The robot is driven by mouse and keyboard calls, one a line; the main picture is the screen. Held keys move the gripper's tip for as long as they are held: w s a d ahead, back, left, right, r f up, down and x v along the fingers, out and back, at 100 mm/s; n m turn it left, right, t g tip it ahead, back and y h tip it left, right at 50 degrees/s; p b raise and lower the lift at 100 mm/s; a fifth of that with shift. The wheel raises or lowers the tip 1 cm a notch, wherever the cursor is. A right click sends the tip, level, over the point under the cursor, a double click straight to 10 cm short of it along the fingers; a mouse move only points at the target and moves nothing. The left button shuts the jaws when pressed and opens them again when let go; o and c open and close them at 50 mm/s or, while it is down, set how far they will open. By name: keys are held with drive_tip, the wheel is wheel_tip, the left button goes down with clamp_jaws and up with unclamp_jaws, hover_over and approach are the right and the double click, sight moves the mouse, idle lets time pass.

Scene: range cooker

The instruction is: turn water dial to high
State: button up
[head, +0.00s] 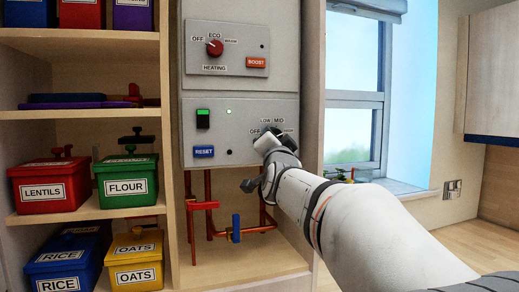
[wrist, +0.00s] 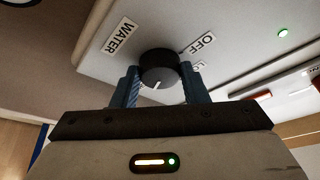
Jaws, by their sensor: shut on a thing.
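The water dial (wrist: 158,70) is a black round knob with a white pointer line, on the lower grey panel (head: 230,117). In the wrist view its pointer line aims toward my gripper, and the labels WATER and OFF show beside it. My gripper (wrist: 160,82) is shut on the dial, one blue finger on each side. In the head view my gripper (head: 268,138) covers most of the dial; the labels OFF, LOW and MID show around it, and the label at the right is partly hidden.
A heating panel with a red dial (head: 215,47) and a BOOST button (head: 256,62) is above. A green switch (head: 203,118) and blue RESET button (head: 204,152) are left of the dial. Pipes with red (head: 203,205) and blue (head: 236,228) valve handles are below. Shelves with labelled boxes stand left.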

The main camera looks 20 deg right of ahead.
drive_tip(key=shift+r+m+g, duration=0.1)
drive_tip(key=shift+m+g, duration=0.2)
drive_tip(key=shift+m, duration=0.4)
drive_tip(key=shift+h, duration=0.3)
drive_tip(key=o, duration=1)
drive_tip(key=b+v, duration=0.1)
drive_tip(key=v, duration=0.6)
drive_tip(key=shift+s+a, duration=0.15)
drive_tip(key=shift+s, duration=0.2)
drive_tip(key=shift+f, duration=0.2)
